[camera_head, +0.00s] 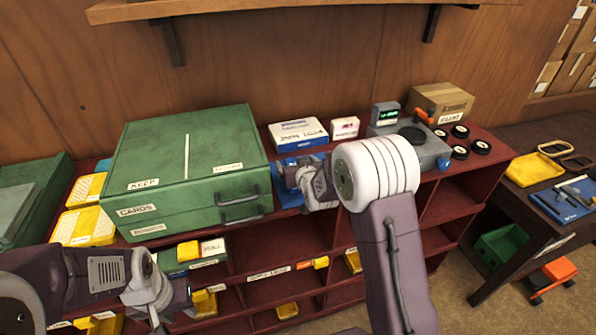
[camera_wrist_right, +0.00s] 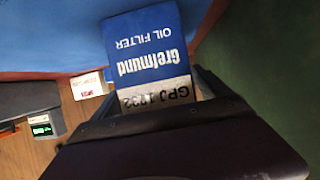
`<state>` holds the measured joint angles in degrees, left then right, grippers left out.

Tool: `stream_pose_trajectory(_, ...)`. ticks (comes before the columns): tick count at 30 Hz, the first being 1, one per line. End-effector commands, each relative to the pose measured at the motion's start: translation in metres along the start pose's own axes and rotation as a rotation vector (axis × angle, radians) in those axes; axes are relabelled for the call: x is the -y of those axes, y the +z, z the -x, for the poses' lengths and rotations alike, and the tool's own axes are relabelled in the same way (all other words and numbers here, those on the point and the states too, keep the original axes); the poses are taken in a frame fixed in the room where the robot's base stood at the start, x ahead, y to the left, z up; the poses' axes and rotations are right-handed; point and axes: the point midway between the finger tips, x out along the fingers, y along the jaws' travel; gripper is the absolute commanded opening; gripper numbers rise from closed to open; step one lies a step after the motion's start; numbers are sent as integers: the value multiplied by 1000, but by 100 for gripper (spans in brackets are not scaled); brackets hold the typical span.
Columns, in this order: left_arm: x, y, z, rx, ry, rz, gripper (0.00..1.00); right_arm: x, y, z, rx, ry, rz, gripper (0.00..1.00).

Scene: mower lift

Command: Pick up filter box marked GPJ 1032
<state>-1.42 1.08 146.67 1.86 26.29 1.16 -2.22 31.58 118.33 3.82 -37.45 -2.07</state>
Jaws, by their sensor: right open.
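A blue and white oil filter box (camera_wrist_right: 150,45) shows in the right wrist view. Its lettering is upside down; its pale band reads GPJ and a number like 1032, with one digit unclear. My right gripper (camera_head: 284,178) is open in front of the box, beside the green case. Its dark body hides the box's lower end in the wrist view, and I cannot tell whether it touches the box. In the head view the gripper largely covers this spot. My left gripper (camera_head: 165,312) is low at the left, in front of the shelves; its fingers are unclear.
A large green case (camera_head: 185,165) stands left of my right gripper. Behind it are a white and blue box (camera_head: 298,133) and a small white box (camera_head: 345,127). A grey device (camera_head: 430,150), black rings and a cardboard box (camera_head: 440,100) stand to the right. A wall shelf (camera_head: 250,8) is above.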

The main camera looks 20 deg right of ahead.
Motion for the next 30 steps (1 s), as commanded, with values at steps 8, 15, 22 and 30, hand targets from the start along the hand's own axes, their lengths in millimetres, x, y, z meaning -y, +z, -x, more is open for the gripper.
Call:
stream_pose_trajectory(8, 0, 0, 0, 0, 0, 0, 36, 0, 1, -3, -1, 0, 0, 79)
stream_pose_trajectory(15, 0, 0, 0, 0, 0, 0, 36, 0, 0, -3, 0, 0, 0, 12)
stream_pose_trajectory(22, 0, 0, 0, 0, 0, 0, 36, 0, -1, -3, -3, 0, -1, 5)
stream_pose_trajectory(30, 0, 1, -8, 0, 0, 0, 36, 0, -25, 7, -10, 0, -1, 5)
